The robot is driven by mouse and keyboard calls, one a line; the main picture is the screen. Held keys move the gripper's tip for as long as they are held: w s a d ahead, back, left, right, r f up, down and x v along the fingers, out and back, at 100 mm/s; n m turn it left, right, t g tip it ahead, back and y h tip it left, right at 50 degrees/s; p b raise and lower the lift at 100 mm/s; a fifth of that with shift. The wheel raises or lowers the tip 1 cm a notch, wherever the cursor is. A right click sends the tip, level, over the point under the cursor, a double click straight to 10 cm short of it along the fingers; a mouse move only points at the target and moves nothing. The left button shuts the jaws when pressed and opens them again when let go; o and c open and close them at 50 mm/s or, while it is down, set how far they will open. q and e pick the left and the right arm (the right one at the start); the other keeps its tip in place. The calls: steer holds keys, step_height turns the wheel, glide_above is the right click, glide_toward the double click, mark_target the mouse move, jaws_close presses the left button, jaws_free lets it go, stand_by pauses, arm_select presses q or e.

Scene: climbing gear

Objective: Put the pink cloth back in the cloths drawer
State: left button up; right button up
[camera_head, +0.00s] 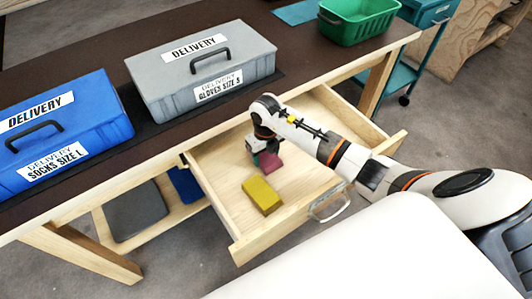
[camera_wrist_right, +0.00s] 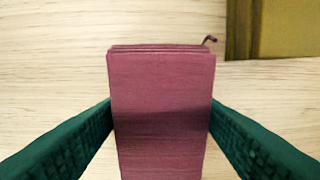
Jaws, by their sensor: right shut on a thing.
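The pink cloth (camera_head: 269,162) is a folded dark-pink block inside the open wooden drawer (camera_head: 222,166). My right gripper (camera_head: 257,158) is over the drawer and shut on the cloth. In the right wrist view the cloth (camera_wrist_right: 160,100) sits between the two green fingers (camera_wrist_right: 160,130), which touch its sides. Wood grain shows behind it; I cannot tell if the cloth touches the drawer floor. A yellow folded cloth (camera_head: 261,195) lies in the drawer near the front, and its edge shows in the right wrist view (camera_wrist_right: 275,28). My left gripper is not in view.
The drawer is pulled out from under a dark-topped table (camera_head: 100,40). A grey delivery box (camera_head: 165,85), a blue delivery box (camera_head: 95,120) and a green basket (camera_head: 358,25) stand on top. The drawer has a front handle (camera_head: 328,207). Its floor is mostly bare.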

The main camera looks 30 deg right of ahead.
mark_target(266, 155)
steer(key=o, duration=0.9)
steer(key=shift+o, duration=0.2)
step_height(266, 155, up, 12)
steer(key=shift+r, duration=0.1)
